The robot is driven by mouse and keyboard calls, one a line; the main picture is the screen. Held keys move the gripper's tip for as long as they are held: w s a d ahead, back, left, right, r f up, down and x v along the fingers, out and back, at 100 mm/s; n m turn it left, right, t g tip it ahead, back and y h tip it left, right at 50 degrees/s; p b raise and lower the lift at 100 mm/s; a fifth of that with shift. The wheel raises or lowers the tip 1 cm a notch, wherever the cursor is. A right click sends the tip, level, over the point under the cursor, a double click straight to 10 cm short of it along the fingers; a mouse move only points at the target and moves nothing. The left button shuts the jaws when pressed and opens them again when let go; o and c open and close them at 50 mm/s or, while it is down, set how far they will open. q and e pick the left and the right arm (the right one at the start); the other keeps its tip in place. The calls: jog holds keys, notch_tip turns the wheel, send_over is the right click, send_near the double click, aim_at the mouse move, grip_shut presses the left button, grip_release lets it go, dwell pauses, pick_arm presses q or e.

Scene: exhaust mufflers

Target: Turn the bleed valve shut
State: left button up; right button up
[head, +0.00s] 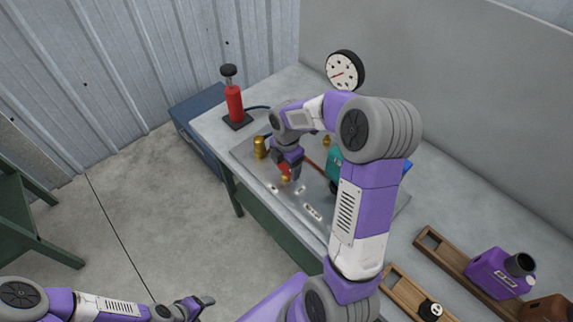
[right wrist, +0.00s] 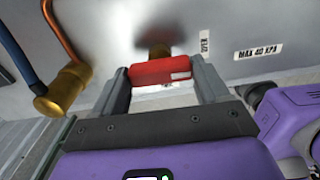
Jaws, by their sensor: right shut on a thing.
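The bleed valve's red handle (right wrist: 160,71) lies crosswise between the two fingers of my right gripper (right wrist: 163,80) in the right wrist view. A brass stem (right wrist: 157,50) shows just behind the handle. Part of the red handle also shows in the head view (head: 284,168), under my right gripper (head: 288,176). The right gripper is shut on the handle. A label reading "OPEN" (right wrist: 205,43) is on the plate to the right of the valve. My left gripper (head: 198,304) is low at the left, away from the bench, and its jaws are too unclear to judge.
A brass fitting (right wrist: 62,90) with a copper pipe and blue hose is left of the valve. A "MAX 40 KPA" label (right wrist: 262,50) is on the plate. A red hand pump (head: 234,104), a gauge (head: 345,70), a teal muffler (head: 334,167) and a purple muffler (head: 499,273) are around.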

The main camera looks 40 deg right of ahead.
aim_at(286, 167)
jog(key=m, duration=0.4)
jog(key=shift+r+p, duration=0.1)
jog(key=shift+p, duration=0.3)
jog(key=m, duration=0.4)
jog(key=shift+m, duration=0.4)
jog(key=m, duration=0.4)
jog(key=shift+p, duration=0.4)
jog(key=m, duration=0.4)
jog(key=shift+m, duration=0.3)
jog(key=o, duration=1.1)
jog(key=shift+c, duration=0.2)
jog(key=shift+r+p, duration=0.95)
jog(key=shift+r, duration=2.8)
